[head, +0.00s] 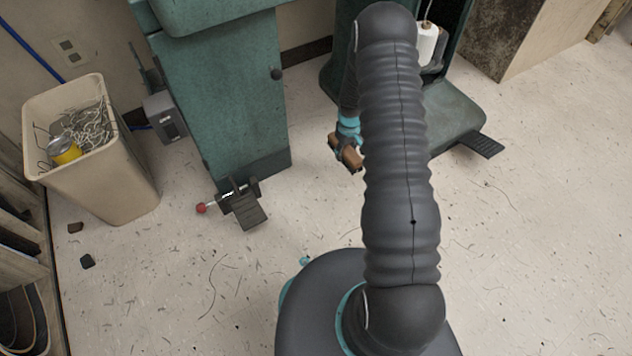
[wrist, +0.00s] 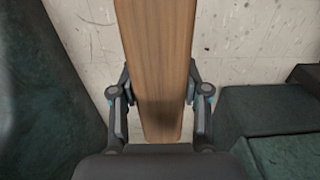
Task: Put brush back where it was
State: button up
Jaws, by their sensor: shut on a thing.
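The brush (head: 345,152) shows in the head view as a small brown wooden piece at the end of my arm, partly hidden by the arm. In the wrist view its flat wooden body (wrist: 157,60) runs from the top edge down between the fingers. My gripper (wrist: 158,100) is shut on it, one finger on each side. In the head view my gripper (head: 347,140) holds it in front of the gap between the green cabinet and the green machine base. Any bristles are hidden.
A green machine cabinet (head: 225,100) stands left of my gripper, with a black pedal (head: 245,208) at its foot. A green machine base (head: 455,115) is behind right. A beige bin (head: 120,185) with wire scraps stands far left. Open floor (head: 540,230) lies right.

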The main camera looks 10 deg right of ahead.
send_over(315, 185)
notch_tip(315, 185, down, 7)
jog(key=shift+d+r+b, duration=0.1)
jog(key=shift+b, duration=0.35)
jog(key=shift+f, duration=1.95)
jog(key=shift+f+b, duration=0.1)
jog(key=shift+b, duration=0.3)
jog(key=o, duration=1)
